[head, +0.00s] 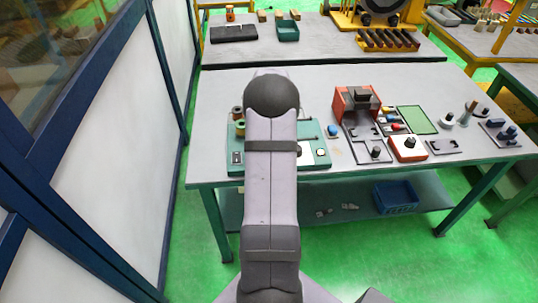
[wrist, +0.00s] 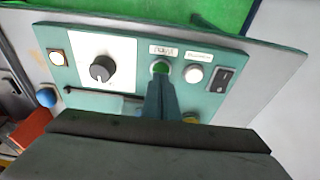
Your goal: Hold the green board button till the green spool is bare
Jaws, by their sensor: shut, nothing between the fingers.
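The teal board (head: 322,157) lies on the bench in the head view, mostly hidden behind my arm. In the wrist view, the green button (wrist: 161,67) sits on the board (wrist: 76,75) below a small label. My gripper (wrist: 160,82) is shut and empty, its fingertips at the button's near edge and covering part of it. I cannot tell whether they touch or press it. Two spools stand at the board's left end in the head view: a reddish-brown one (head: 237,113) and a greenish-gold one (head: 240,129). How much wire they carry is too small to tell.
Beside the green button are a white button (wrist: 193,75), a black rocker switch (wrist: 223,80) and a black knob (wrist: 102,68). A blue knob (head: 332,130), a red machine (head: 355,104) and an orange-red box (head: 407,148) stand right of the board.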

